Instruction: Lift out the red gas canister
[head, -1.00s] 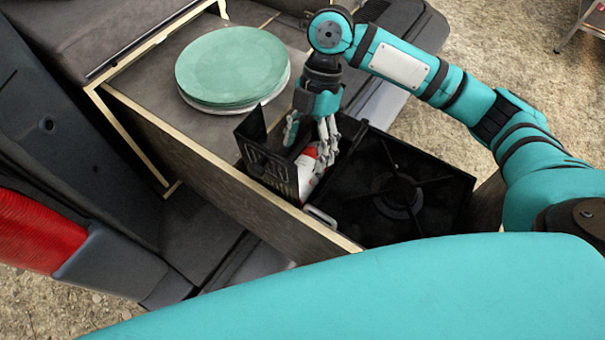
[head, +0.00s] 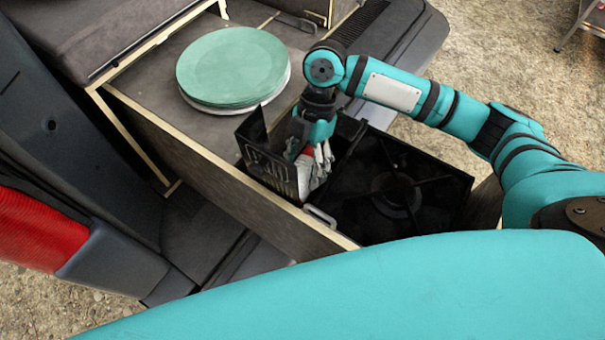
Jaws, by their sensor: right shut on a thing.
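The red and white gas canister (head: 304,175) sits in the black canister compartment of the stove, at its left end. Only a small part of it shows between the fingers and the raised black lid. My right gripper (head: 308,160) reaches down from above and is shut on the canister. The fingers and the lid hide most of the canister, and I cannot tell whether it is off the compartment floor. My left gripper is not in view.
The black lid (head: 270,168) stands up at the left of the canister. The black stove (head: 375,215) with its burner lies to the right. A stack of green plates (head: 232,65) is on the counter behind. The wooden drawer edge (head: 230,170) runs in front.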

